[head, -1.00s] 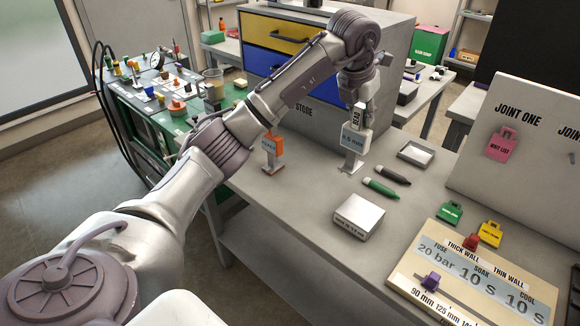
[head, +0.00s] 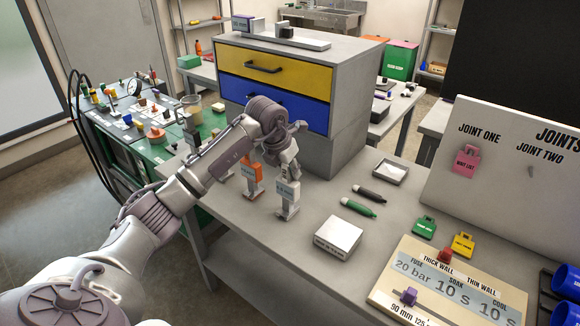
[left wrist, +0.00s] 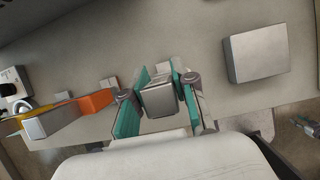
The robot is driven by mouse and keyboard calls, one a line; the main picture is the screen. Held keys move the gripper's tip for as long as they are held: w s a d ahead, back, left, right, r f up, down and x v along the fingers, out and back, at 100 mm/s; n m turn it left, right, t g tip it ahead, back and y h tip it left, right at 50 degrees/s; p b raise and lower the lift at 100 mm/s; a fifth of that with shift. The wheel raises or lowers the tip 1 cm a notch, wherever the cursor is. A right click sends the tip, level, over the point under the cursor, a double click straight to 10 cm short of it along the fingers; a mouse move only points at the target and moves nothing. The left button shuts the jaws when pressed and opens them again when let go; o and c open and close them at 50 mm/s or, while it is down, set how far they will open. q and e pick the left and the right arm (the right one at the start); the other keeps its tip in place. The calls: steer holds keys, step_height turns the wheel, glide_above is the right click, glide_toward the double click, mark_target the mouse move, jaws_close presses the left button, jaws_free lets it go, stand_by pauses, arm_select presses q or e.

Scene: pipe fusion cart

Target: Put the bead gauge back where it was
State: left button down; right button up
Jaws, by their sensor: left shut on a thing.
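The bead gauge (head: 288,190) is a grey upright piece with a pale blue label plate and a flat foot. My left gripper (head: 284,152) is shut on its top and points down in the head view. The gauge is upright at the bench's left edge; I cannot tell whether its foot touches the bench. In the left wrist view the gauge's grey metal top (left wrist: 160,100) sits between the teal finger pads of the left gripper (left wrist: 160,95). An orange gauge (head: 251,172) on a similar foot stands just left of it. My right gripper is out of view.
A white block (head: 338,237), green and dark markers (head: 358,208) and a small tray (head: 389,172) lie to the right. The drawer cabinet (head: 345,100) stands behind. The settings board (head: 450,283) is at front right.

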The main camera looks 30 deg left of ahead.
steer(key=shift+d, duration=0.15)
arm_select(q)
steer(key=shift+f, duration=0.1)
steer(key=c, duration=0.9)
jaws_free()
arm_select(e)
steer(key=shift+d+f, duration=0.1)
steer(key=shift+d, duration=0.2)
arm_select(q)
steer(key=shift+r, duration=0.3)
steer(key=b+v, duration=0.2)
steer(key=v, duration=0.9)
steer(key=shift+s+d+r, duration=0.1)
steer(key=shift+s+r, duration=0.15)
steer(key=shift+r, duration=0.05)
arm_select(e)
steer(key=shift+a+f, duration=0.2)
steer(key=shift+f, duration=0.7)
